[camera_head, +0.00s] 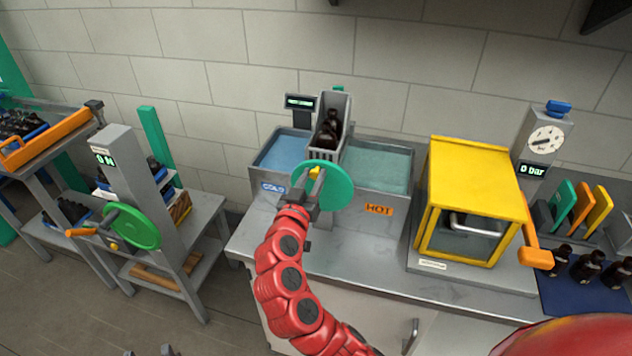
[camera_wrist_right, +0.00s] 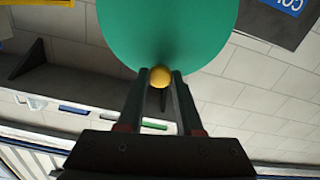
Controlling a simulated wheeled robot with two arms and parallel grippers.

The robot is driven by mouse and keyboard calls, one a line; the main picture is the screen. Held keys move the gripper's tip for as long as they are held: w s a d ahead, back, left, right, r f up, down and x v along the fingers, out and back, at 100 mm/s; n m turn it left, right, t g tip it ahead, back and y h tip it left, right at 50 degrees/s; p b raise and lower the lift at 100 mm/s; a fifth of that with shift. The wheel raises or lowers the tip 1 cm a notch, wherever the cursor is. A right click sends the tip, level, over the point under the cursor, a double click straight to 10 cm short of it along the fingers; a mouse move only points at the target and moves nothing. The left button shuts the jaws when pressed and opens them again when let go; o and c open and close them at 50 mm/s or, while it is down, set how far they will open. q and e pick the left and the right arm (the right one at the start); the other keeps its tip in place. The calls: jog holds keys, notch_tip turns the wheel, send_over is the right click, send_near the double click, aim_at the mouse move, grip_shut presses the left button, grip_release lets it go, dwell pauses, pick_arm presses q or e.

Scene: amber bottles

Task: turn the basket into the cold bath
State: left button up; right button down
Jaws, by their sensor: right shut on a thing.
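A grey basket (camera_head: 328,138) with dark amber bottles (camera_head: 330,126) in it hangs between the two baths. The cold bath (camera_head: 284,150), with blue water and a COLD label, is on the left. The hot bath (camera_head: 378,166), with greenish water and an orange HOT label, is on the right. A green handwheel (camera_head: 337,190) with a yellow knob (camera_head: 315,172) stands in front of them. My right gripper (camera_head: 314,184) is shut on the yellow knob. In the right wrist view, its fingers (camera_wrist_right: 159,90) close around the knob (camera_wrist_right: 159,77) against the green wheel (camera_wrist_right: 168,30). My left gripper is not in view.
A small display (camera_head: 300,102) stands behind the cold bath. A yellow cabinet (camera_head: 475,180) and a gauge column (camera_head: 543,145) stand to the right, with loose bottles (camera_head: 587,267) beyond. On the left is a press with another green wheel (camera_head: 132,227). The counter front (camera_head: 330,243) is mostly clear.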

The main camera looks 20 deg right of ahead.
jog(key=shift+w+a+f+n+b, duration=0.35)
jog(key=shift+a+n+b, duration=0.3)
jog(key=shift+n, duration=0.5)
jog(key=shift+w+a+f+n+b, duration=0.35)
jog(key=shift+n+b, duration=0.35)
jog(key=shift+n, duration=0.4)
jog(key=shift+w+a+f+n+b, duration=0.3)
jog(key=shift+a+n+b, duration=0.35)
jog(key=shift+n, duration=0.5)
jog(key=shift+w+a+f+n+b, duration=0.2)
jog(key=shift+f+n, duration=0.1)
jog(key=shift+n, duration=0.3)
jog(key=shift+w+a+f+n+b, duration=0.15)
jog(key=shift+f+n+b, duration=0.1)
jog(key=shift+n, duration=0.35)
jog(key=shift+w+a+f+n, duration=0.1)
jog(key=shift+a+f+n, duration=0.1)
jog(key=shift+f+n, duration=0.45)
jog(key=shift+w+a+f+n, duration=0.1)
jog(key=shift+a+f+n, duration=0.1)
jog(key=shift+n, duration=0.85)
jog(key=shift+w+f+n, duration=0.1)
jog(key=shift+f+n, duration=0.5)
jog(key=shift+n, duration=0.45)
jog(key=shift+f+n, duration=0.55)
jog(key=shift+n, duration=0.5)
jog(key=shift+f, duration=0.15)
